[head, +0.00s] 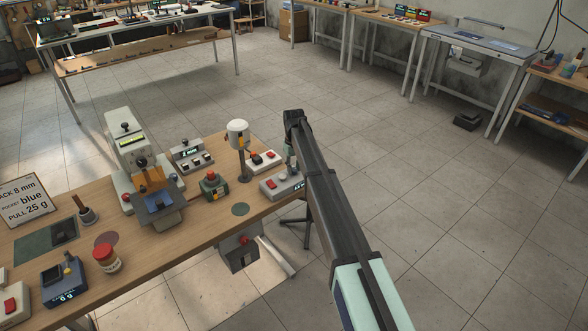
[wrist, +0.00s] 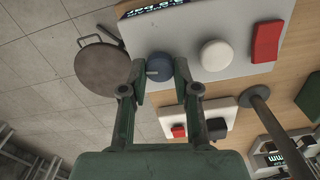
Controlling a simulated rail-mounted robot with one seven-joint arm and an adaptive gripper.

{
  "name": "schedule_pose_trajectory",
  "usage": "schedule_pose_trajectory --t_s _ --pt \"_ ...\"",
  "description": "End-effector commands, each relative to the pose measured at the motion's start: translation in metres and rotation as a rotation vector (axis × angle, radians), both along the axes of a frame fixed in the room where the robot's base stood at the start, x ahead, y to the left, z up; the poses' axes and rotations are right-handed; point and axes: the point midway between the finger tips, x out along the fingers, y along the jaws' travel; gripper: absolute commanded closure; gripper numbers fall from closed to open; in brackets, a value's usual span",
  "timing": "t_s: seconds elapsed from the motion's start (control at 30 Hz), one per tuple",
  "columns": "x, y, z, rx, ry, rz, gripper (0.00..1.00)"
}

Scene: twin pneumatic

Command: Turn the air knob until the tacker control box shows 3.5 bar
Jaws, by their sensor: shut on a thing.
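The grey tacker control box (wrist: 190,85) fills the upper middle of the wrist view. It carries a blue knob (wrist: 159,65), a round white knob (wrist: 216,54) and a red rocker switch (wrist: 267,42). My gripper (wrist: 160,76) has one finger on each side of the blue knob and is shut on it. The box's display (wrist: 188,6) is upside down and cut off at the top edge; "bar" shows, but I cannot read the number surely. In the head view the box (head: 272,188) stands at the bench's right end, partly hidden by my gripper (head: 290,158).
A white box with a red switch and black button (head: 263,161) stands behind the control box. A white-headed post (head: 238,135) rises close beside it. The press (head: 130,150) and smaller devices stand further left. A round stool (wrist: 105,68) is off the bench's end, over open floor.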

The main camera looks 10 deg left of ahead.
Motion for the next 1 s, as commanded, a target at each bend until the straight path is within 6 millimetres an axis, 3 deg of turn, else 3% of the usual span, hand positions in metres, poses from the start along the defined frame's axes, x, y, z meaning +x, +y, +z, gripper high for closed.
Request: schedule_pose_trajectory --t_s 0.3,0.83,0.87,0.9,0.93,1.0 --pt "-0.0007 0.0001 -0.0014 -0.001 0.001 0.153 1.0" --pt "-0.0009 0.0 -0.0008 -0.001 0.002 0.187 1.0" --pt "-0.0009 0.0 -0.0008 -0.001 0.002 0.187 0.66" --pt "-0.0009 0.0 -0.0008 -0.001 0.002 0.187 0.52" --pt "-0.0009 0.0 -0.0008 -0.001 0.002 0.187 0.45" --pt "-0.0008 0.0001 -0.0006 -0.001 0.001 0.187 0.45"
